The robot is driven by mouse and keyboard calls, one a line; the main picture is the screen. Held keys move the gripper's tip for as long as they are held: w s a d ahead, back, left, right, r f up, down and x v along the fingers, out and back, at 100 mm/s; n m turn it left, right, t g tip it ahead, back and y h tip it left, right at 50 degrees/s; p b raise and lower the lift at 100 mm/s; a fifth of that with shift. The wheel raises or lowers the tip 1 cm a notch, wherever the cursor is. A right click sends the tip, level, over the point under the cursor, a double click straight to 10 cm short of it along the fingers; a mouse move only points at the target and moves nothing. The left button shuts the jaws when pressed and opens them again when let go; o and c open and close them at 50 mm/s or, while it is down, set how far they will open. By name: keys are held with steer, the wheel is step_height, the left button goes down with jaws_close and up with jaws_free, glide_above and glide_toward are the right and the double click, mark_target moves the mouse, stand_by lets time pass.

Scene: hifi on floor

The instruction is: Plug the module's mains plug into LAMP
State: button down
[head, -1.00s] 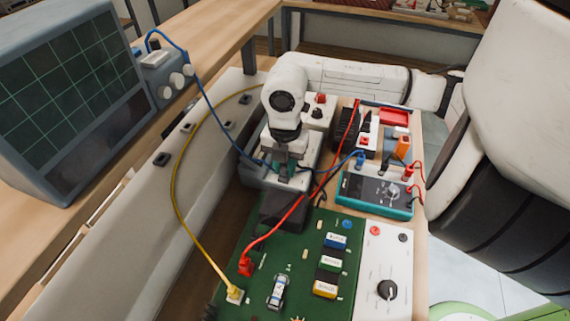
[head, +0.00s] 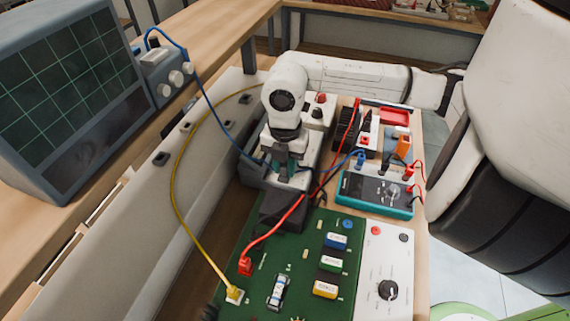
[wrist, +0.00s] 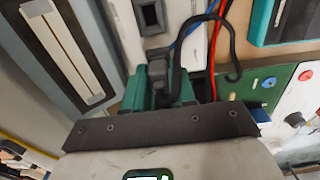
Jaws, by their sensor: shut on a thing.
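My gripper (head: 290,174) hangs over the pale box behind the green board in the head view. In the wrist view its teal fingers (wrist: 158,95) are shut on a dark mains plug (wrist: 158,73). A black cable (wrist: 229,45) loops from the plug to the right. A dark rectangular socket (wrist: 150,15) in a pale panel lies beyond the plug, apart from it in the picture. I can read no LAMP label. In the head view my gripper hides most of the plug.
The green board (head: 312,232) carries red and yellow leads. A teal meter (head: 376,193) stands to the right. A pale trunking (head: 150,205) with several dark outlets runs along the left. The oscilloscope (head: 65,95) stands at far left. Blue and red leads pass close to my gripper.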

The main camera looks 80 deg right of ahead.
stand_by(0.3)
steer(key=c, duration=0.8)
jaws_free()
steer(key=shift+c, duration=0.2)
step_height(320, 180, up, 16)
steer(key=p, duration=0.1)
stand_by(0.3)
steer(key=shift+f, duration=0.1)
